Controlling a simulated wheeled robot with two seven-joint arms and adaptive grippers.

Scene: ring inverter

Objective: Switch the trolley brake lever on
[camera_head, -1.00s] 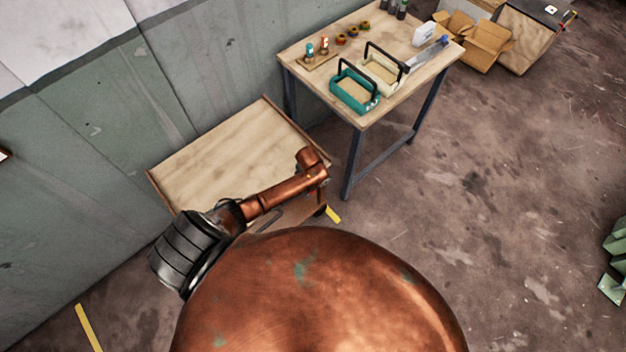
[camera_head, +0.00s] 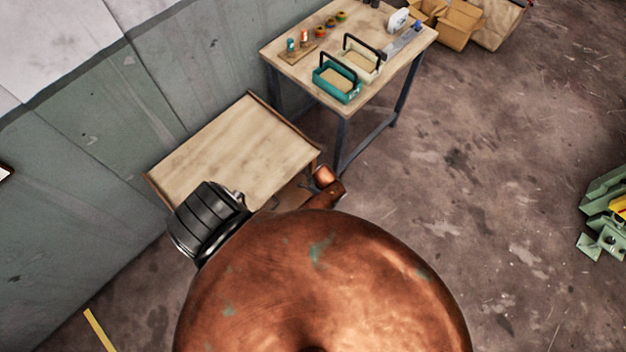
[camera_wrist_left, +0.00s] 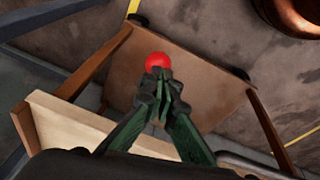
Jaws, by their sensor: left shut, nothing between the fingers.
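The trolley (camera_head: 232,150) has a pale wooden top and stands against the wall left of the workbench in the head view. In the left wrist view its brown lower board (camera_wrist_left: 205,88) and wooden legs show. A round red knob (camera_wrist_left: 158,60), seemingly the brake lever's end, shows just past my left gripper's fingertips. My left gripper (camera_wrist_left: 160,80) is shut and empty, its dark fingers pressed together and overlapping the knob's lower edge in the picture. I cannot tell whether they touch it. The rest of the lever is hidden. My right gripper is in neither view.
A workbench (camera_head: 302,68) stands right of the trolley, with a teal tote (camera_head: 338,84), a cream tote (camera_head: 362,66) and small items on it. Cardboard boxes (camera_head: 455,25) sit behind it. Green metal parts (camera_head: 603,215) lie at the far right. The floor between is clear.

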